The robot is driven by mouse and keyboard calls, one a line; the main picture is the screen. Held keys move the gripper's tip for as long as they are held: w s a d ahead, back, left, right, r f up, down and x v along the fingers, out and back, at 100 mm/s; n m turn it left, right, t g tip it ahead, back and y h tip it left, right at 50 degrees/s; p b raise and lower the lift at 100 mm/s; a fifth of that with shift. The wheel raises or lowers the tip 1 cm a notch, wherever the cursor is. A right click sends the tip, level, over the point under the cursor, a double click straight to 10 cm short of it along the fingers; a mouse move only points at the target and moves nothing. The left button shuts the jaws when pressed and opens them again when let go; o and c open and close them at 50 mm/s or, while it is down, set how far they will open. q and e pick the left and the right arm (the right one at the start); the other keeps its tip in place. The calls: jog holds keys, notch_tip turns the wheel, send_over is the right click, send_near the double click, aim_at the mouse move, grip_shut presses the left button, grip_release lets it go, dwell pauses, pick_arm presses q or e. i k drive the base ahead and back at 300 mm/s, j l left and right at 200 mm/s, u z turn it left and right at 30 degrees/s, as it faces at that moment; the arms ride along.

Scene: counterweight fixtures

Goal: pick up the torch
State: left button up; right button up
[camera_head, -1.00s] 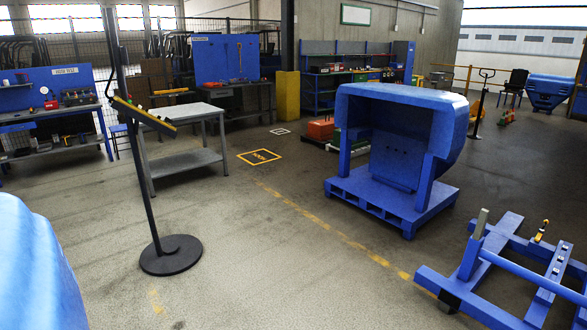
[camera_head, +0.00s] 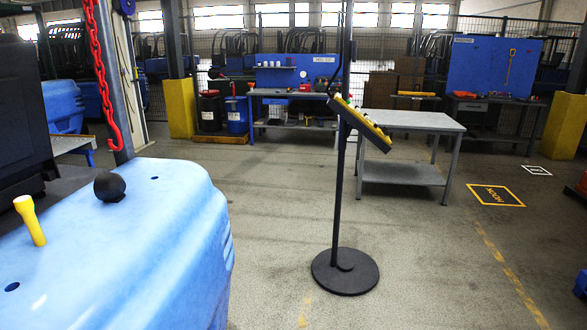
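A small yellow torch-shaped object (camera_head: 30,220) stands tilted on top of the large light-blue counterweight (camera_head: 150,250) at the left. Its wider head is up and its narrower end meets the blue surface. I cannot tell for sure that it is the torch. Neither of my grippers is in view.
A black stand (camera_head: 345,270) with a yellow control panel (camera_head: 362,121) is at centre. Behind it is a grey table (camera_head: 410,121). Open floor lies between counterweight and stand.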

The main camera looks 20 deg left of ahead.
aim_at(24, 204)
jog(key=i+u, duration=0.15)
jog(key=u, duration=0.3)
jog(key=i+u, duration=0.1)
jog(key=u, duration=0.4)
jog(key=i+l+u, duration=0.1)
jog(key=u, duration=0.35)
jog(key=i+l+u, duration=0.1)
jog(key=u, duration=0.35)
jog(key=i+l+u, duration=0.1)
jog(key=u, duration=0.4)
jog(key=l+u, duration=0.25)
jog(key=u, duration=0.2)
